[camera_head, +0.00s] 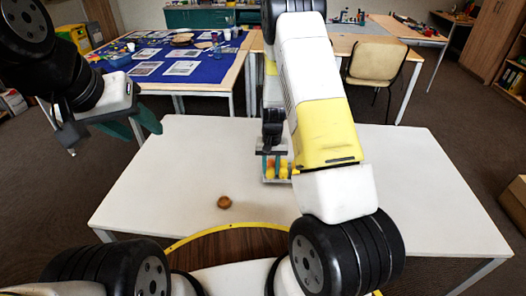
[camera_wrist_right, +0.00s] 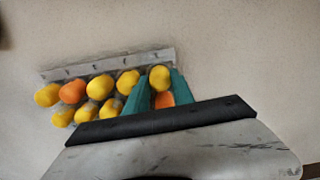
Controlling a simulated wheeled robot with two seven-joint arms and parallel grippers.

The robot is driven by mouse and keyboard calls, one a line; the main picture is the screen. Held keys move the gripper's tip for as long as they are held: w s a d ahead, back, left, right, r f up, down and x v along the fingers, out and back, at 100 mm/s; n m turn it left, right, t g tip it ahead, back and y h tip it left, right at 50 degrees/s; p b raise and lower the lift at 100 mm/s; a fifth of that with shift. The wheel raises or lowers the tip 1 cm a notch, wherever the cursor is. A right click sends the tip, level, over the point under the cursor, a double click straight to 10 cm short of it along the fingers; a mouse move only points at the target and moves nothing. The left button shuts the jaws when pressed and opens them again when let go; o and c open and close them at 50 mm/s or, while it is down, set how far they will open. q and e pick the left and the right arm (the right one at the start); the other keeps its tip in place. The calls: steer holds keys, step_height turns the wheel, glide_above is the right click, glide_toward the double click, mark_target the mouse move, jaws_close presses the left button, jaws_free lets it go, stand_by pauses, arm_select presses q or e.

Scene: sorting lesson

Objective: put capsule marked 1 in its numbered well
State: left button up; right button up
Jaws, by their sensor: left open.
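A clear tray (camera_wrist_right: 110,66) with a number strip along one edge holds several yellow and orange capsules in two rows; I cannot read the numbers. My right gripper (camera_wrist_right: 160,88) is at the tray's right end. Its teal fingers stand on either side of a yellow capsule (camera_wrist_right: 159,78) and an orange capsule (camera_wrist_right: 163,100); I cannot tell whether they grip either. In the head view the tray is mostly hidden by my right arm, with yellow capsules (camera_head: 284,169) showing. An orange-brown capsule (camera_head: 224,202) lies loose on the table. My left gripper (camera_head: 140,128) is open and empty above the table's left side.
The white table (camera_head: 420,190) is otherwise bare, with free room left and right of the tray. A round brown surface with a yellow rim (camera_head: 190,238) is at the near edge. Behind stand a blue-covered table (camera_head: 210,68) and a chair (camera_head: 375,65).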

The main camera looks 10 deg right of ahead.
steer(key=shift+o, duration=0.6)
step_height(320, 180, up, 21)
steer(key=s+t+y, duration=0.1)
steer(key=s, duration=0.2)
steer(key=s+a+r+n+t, duration=0.1)
steer(key=s+r+t, duration=0.1)
steer(key=s+r, duration=0.6)
steer(key=s+a+r+n+t+y, duration=0.1)
steer(key=s+r+t, duration=0.2)
steer(key=s+r, duration=0.6)
steer(key=s, duration=0.4)
steer(key=shift+s+n, duration=0.15)
steer(key=shift+n, duration=0.15)
steer(key=shift+a+r, duration=0.1)
